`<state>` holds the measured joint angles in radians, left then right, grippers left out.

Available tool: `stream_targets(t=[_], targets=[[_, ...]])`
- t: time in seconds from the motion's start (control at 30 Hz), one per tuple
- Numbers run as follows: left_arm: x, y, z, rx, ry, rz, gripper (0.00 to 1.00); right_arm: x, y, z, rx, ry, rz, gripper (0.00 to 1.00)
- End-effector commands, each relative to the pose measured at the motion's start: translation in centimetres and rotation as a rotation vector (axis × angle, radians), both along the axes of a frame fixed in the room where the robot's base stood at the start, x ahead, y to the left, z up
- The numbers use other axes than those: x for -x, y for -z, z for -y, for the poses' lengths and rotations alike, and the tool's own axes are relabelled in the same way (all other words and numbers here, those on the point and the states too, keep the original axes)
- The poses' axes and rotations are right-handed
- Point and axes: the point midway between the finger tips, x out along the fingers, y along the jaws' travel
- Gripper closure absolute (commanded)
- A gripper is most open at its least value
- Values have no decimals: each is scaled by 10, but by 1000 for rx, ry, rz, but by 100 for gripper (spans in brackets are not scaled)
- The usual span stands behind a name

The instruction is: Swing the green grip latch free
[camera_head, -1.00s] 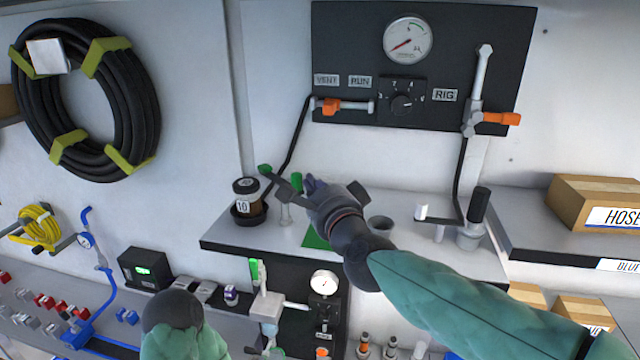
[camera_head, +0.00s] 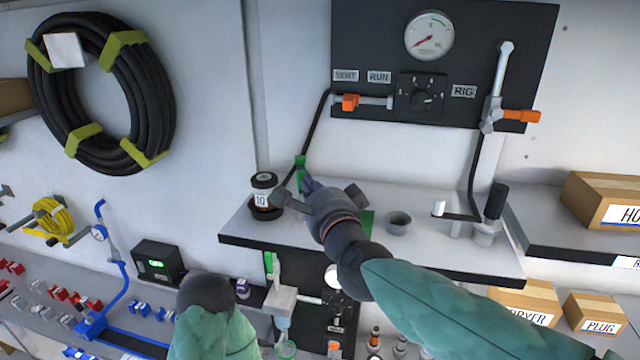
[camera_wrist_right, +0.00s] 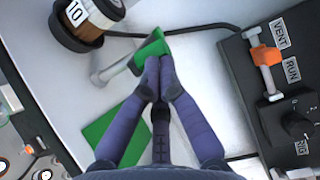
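A green grip (camera_wrist_right: 152,46) on a pale grey rod lies beside a brown jar in the right wrist view. In the head view the green grip (camera_head: 301,162) shows just above my right fingertips, over the grey shelf. My right gripper (camera_wrist_right: 159,68) has its two purple fingers drawn together, with their tips at the lower edge of the green grip. I cannot tell whether any of it lies between them. In the head view my right gripper (camera_head: 307,184) hides part of the rod.
The labelled jar (camera_head: 264,190) stands left of my right gripper on the shelf (camera_head: 300,248). A green square (camera_wrist_right: 118,130) and a small grey cup (camera_head: 398,222) are near. A black panel (camera_head: 540,55) with gauge and orange-handled valves hangs behind. Another green-gripped device (camera_head: 271,262) is below.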

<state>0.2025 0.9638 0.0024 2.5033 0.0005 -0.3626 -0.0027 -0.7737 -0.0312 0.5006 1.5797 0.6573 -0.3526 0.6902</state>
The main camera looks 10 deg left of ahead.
Motion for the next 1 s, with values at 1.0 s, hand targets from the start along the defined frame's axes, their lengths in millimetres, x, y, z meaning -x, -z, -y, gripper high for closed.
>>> stream_targets(t=[1.0], targets=[[0, 4, 0, 0, 0, 0, 60, 0, 1, -2, -1, 2, 0, 100]])
